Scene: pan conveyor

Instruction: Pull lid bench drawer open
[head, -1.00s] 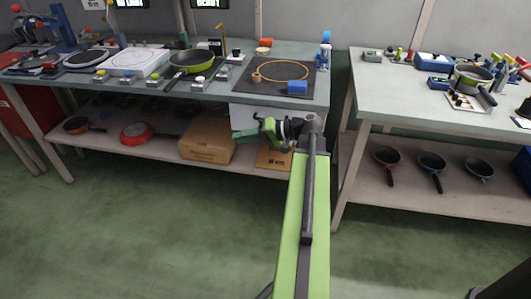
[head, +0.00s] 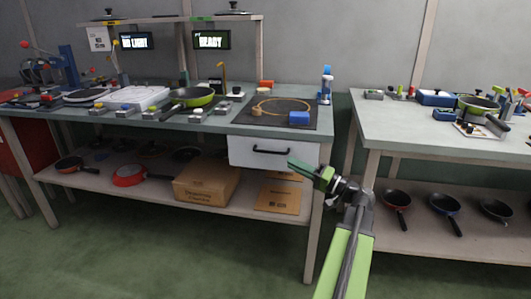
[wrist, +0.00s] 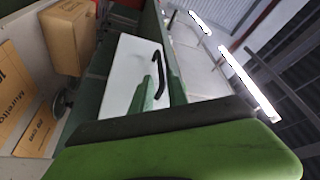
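The drawer (head: 238,151) has a white front and hangs under the right end of the left bench. It looks shut. Its black bar handle (head: 272,152) runs level across the front. My green gripper (head: 297,166) is in front of the bench, just right of and slightly below the handle in the head view. In the wrist view the drawer front (wrist: 124,72) and handle (wrist: 162,72) appear turned on their side. The green fingers (wrist: 157,92) stand apart there, with the handle's near end seen between or just beyond them. Contact cannot be told.
Cardboard boxes (head: 206,183) and pans (head: 129,175) sit on the shelf below. A second bench (head: 430,143) stands right, past a narrow gap. The floor (head: 180,245) in front is clear.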

